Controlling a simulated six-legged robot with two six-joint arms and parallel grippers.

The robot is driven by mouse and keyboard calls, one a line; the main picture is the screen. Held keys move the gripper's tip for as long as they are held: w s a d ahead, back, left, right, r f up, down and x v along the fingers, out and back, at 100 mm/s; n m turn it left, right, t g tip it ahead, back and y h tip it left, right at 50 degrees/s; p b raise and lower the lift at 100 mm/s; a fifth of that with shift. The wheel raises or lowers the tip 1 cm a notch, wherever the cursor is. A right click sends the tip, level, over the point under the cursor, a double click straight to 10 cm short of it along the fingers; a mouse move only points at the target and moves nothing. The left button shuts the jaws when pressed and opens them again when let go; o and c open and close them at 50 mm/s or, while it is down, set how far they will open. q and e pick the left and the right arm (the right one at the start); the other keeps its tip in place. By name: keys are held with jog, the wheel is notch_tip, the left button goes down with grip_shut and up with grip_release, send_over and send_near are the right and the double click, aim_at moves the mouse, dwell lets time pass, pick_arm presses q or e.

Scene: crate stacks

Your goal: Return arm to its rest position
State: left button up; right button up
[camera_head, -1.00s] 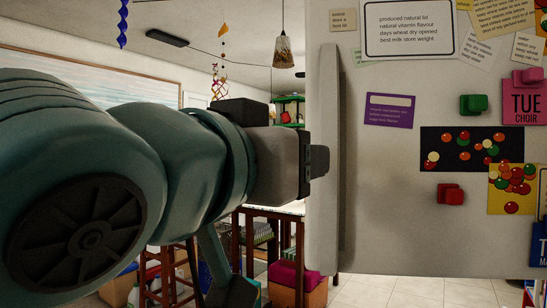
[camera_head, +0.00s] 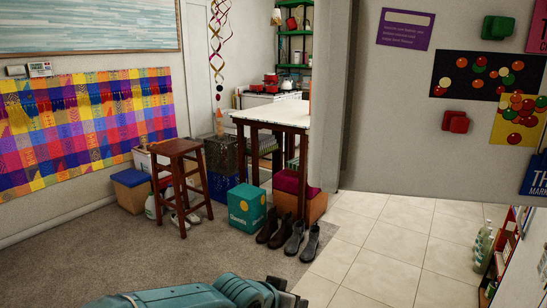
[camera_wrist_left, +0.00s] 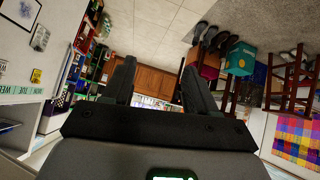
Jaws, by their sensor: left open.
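My left arm, teal with dark end parts, comes in along the bottom edge of the head view. Its gripper (camera_head: 288,297) is low at the bottom centre, partly cut off by the frame edge. In the left wrist view the two dark fingers of this gripper (camera_wrist_left: 157,70) stand well apart with nothing between them. The gripper is open and empty and touches nothing that I can see. My right gripper is in neither view.
A pale panel (camera_head: 400,90) with magnets and papers stands at the right. A wooden stool (camera_head: 182,170), a tall table (camera_head: 275,115), a teal box (camera_head: 247,207) and dark boots (camera_head: 293,236) are ahead. Carpet and tiles in front look clear.

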pick_arm(q)
jog(key=s+a+f+n+g+p, duration=0.1)
jog(key=s+a+f, duration=0.2)
jog(key=f, duration=0.4)
jog(key=s+a+f+n+g+p, duration=0.1)
jog(key=s+a+f+g, duration=0.15)
jog(key=f, duration=0.35)
jog(key=s+a+f+n+g, duration=0.1)
jog(key=s+a+f, duration=0.2)
jog(key=s, duration=0.4)
jog(key=s+a+f+n+g+y+p, duration=0.1)
jog(key=s+a+f+n, duration=0.1)
jog(key=s+f, duration=0.4)
jog(key=s+a+f+n+g+p, duration=0.1)
jog(key=s+a+f, duration=0.3)
jog(key=s, duration=0.6)
jog(key=shift+a+f+n+g+y, duration=0.25)
jog(key=shift+f+n+g+y, duration=0.1)
jog(key=shift+f+n, duration=0.35)
jog(key=shift+w+d, duration=0.1)
